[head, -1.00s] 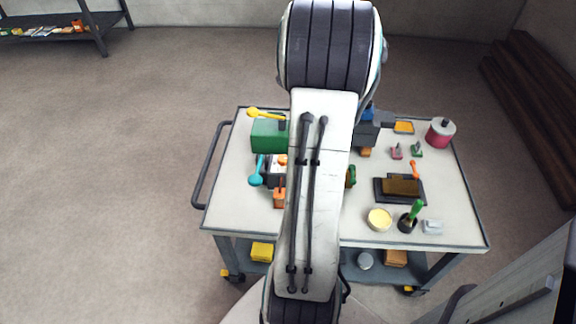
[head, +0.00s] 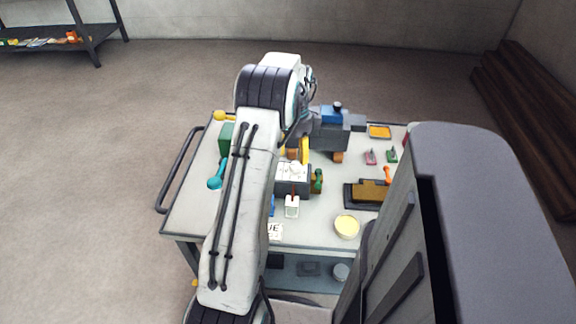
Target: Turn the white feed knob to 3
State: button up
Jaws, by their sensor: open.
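A dark box with a white marked face (head: 293,171) sits mid-table on the cart, just right of my arm. The marks on its face are too small to read. I cannot make out a white feed knob or its setting for sure. A green knob (head: 318,181) is on the box's right side, and a yellow wheel (head: 304,150) stands behind it. My arm crosses the cart's left half. My gripper is hidden beyond the arm's upper end, so its jaws do not show.
The cart's top (head: 205,208) also holds a blue and grey machine (head: 331,116), a teal lever (head: 215,182), a small white box with a red lever (head: 292,207) and a round cream pot (head: 347,226). A large grey part covers the cart's right side.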

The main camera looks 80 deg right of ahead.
aim_at(295, 165)
jog(key=shift+f+b, duration=0.35)
jog(key=shift+f, duration=2.55)
jog(key=shift+o, duration=0.2)
grip_shut()
